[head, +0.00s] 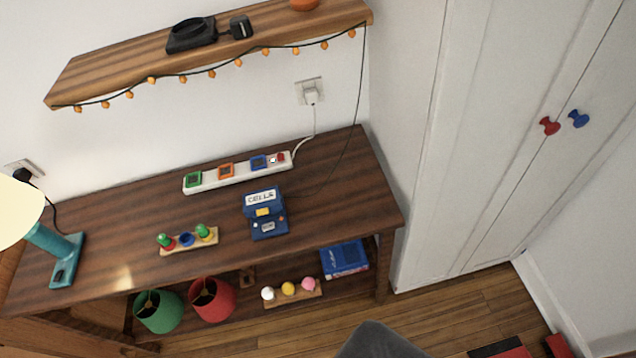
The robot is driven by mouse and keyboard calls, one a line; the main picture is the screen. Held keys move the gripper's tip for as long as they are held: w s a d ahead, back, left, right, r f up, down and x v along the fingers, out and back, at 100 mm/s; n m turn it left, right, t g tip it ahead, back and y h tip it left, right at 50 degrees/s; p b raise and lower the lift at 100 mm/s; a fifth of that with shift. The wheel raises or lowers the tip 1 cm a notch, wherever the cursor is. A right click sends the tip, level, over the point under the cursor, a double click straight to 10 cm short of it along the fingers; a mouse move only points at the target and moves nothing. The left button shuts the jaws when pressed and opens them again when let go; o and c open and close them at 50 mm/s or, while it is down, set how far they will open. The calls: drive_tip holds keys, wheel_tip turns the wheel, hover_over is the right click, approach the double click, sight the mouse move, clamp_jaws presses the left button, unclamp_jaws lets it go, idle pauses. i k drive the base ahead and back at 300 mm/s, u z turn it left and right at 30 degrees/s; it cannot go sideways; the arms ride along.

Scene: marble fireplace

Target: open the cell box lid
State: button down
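The cell box (268,228) is a small blue box with a white "CELLS" label on its upper part, a yellow patch below the label and a small pale mark lower down. It stands near the middle of the brown wooden table, in front of a white power strip. My gripper's fingers do not show. A dark grey rounded shape at the bottom edge may be part of me. Nothing touches the box.
The power strip (208,184) lies behind the box and a peg board (176,248) to its left. A lamp (62,262) stands at the table's left end. A shelf (110,75) hangs above. A white cupboard (480,130) is on the right. Table (345,200) right of the box is clear.

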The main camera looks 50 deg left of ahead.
sight(266, 200)
drive_tip(key=z, duration=0.4)
drive_tip(key=k, duration=1.15)
drive_tip(key=u, duration=1.9)
drive_tip(key=i, duration=1)
